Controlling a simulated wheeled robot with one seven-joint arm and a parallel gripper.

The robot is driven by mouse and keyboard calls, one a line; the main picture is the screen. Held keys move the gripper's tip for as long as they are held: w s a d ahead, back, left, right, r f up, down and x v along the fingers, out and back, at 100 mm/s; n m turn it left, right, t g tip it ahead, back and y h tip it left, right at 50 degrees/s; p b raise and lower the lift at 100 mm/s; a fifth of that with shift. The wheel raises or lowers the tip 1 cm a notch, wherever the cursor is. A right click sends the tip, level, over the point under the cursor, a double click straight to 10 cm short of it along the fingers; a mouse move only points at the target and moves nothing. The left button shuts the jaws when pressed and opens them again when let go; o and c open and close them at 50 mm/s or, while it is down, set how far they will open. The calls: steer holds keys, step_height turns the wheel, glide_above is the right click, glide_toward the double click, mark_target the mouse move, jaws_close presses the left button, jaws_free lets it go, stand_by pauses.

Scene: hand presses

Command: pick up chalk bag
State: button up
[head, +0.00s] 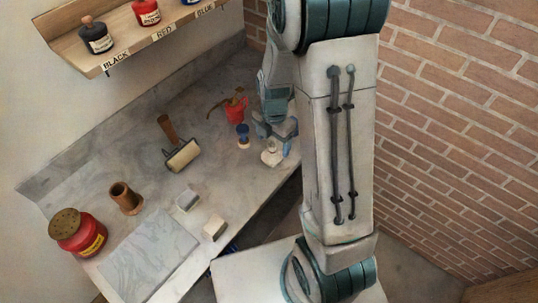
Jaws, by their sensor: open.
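The chalk bag appears to be the small, lumpy off-white bundle (271,156) near the front edge of the grey stone bench, right of centre. My gripper (276,141) points down just above and behind it, with its fingers apart. Nothing shows between the fingers. I cannot tell whether a fingertip touches the bag, as the two overlap in the picture.
A small blue-topped item (242,136) stands close left of the bag, with a red oil can (236,108) behind it. A roller (181,157), brown cup (126,198), red tin (79,234), two blocks and a marble slab (150,262) lie further left. A brick wall (455,130) is at right.

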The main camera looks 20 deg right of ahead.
steer(key=shift+s+a+f+p, duration=0.1)
steer(key=shift+f+p, duration=0.3)
steer(key=shift+f, duration=1.6)
steer(key=c, duration=1.1)
steer(key=shift+o, duration=0.2)
steer(key=shift+r, duration=0.75)
step_height(320, 180, up, 2)
steer(key=shift+r+b, duration=0.2)
steer(key=shift+b, duration=0.35)
steer(key=s+d+r+b, duration=0.2)
steer(key=s+d+r, duration=0.4)
steer(key=d, duration=0.3)
steer(key=shift+s+d+r, duration=0.15)
steer(key=shift+d+r, duration=0.25)
steer(key=shift+r, duration=0.15)
steer(key=shift+o, duration=0.6)
